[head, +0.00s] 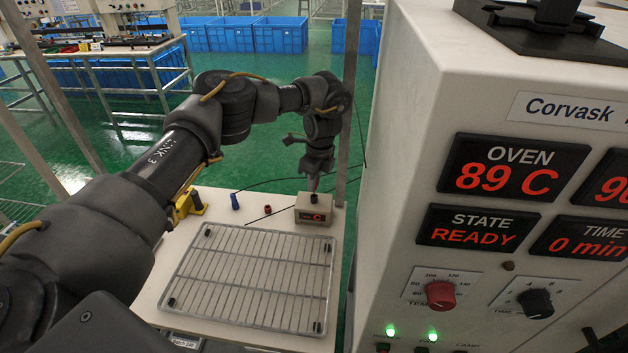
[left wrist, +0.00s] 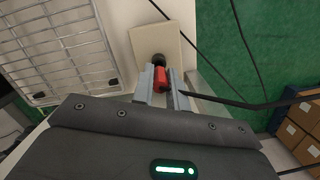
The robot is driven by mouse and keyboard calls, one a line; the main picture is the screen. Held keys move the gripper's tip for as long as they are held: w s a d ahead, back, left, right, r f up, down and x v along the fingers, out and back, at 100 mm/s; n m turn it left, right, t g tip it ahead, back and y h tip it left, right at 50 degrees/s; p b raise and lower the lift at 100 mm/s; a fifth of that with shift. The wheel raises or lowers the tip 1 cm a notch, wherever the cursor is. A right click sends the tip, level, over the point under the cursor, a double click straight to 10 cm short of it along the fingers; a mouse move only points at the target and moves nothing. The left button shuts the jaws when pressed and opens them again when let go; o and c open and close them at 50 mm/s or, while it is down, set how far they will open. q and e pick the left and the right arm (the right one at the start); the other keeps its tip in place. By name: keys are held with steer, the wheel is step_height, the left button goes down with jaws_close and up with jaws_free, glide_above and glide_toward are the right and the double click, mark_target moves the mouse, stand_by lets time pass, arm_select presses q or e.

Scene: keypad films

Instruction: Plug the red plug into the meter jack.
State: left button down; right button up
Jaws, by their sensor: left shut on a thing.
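My left gripper (head: 314,183) is above the small beige meter (head: 314,217) at the back right of the white table. In the left wrist view the gripper (left wrist: 164,86) is shut on the red plug (left wrist: 161,78), one finger on each side. The plug's far end meets the dark round jack (left wrist: 158,59) on the meter (left wrist: 150,38). I cannot tell whether it is inside the jack or only against it. In the head view the gripper hides the plug. My right gripper is not in view.
A wire rack (head: 250,275) covers much of the table. A blue plug (head: 235,202), a small red piece (head: 267,209) and a yellow object (head: 188,205) are behind it. Thin black cables run near the meter. The large oven cabinet (head: 410,200) stands close on the right.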

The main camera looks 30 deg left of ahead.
arm_select(q)
steer(key=shift+p, duration=0.45)
stand_by(0.6)
steer(key=shift+f+b, duration=0.55)
steer(key=shift+f, duration=0.9)
steer(key=c, duration=1.3)
jaws_free()
step_height(320, 180, up, 11)
steer(key=d, duration=0.1)
steer(key=shift+d+f+b, duration=0.15)
steer(key=shift+b, duration=0.15)
